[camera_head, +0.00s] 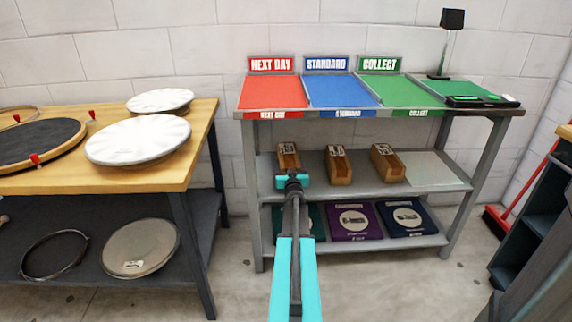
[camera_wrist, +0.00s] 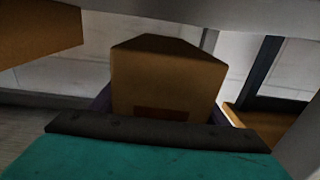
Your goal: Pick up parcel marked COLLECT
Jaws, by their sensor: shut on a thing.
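Three brown parcels sit along the middle shelf of the grey rack: a left parcel (camera_head: 288,153), a middle parcel (camera_head: 338,166) and a right parcel (camera_head: 387,164). Each has a pale label too small to read, so I cannot tell which is marked COLLECT. My gripper (camera_head: 291,181) is at the left parcel, shut on it. In the wrist view the held parcel (camera_wrist: 168,75) stands just beyond the dark jaw edge, and another brown parcel (camera_wrist: 40,30) shows at upper left. I cannot tell whether the held parcel is clear of the shelf. The far finger is hidden.
The rack top has red NEXT DAY (camera_head: 272,93), blue STANDARD (camera_head: 341,91) and green COLLECT (camera_head: 400,91) lanes, close above the middle shelf (camera_head: 437,171). Flat boxes (camera_head: 353,222) lie on the lower shelf. A wooden drum bench (camera_head: 180,170) stands left. A red broom (camera_head: 497,221) is right.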

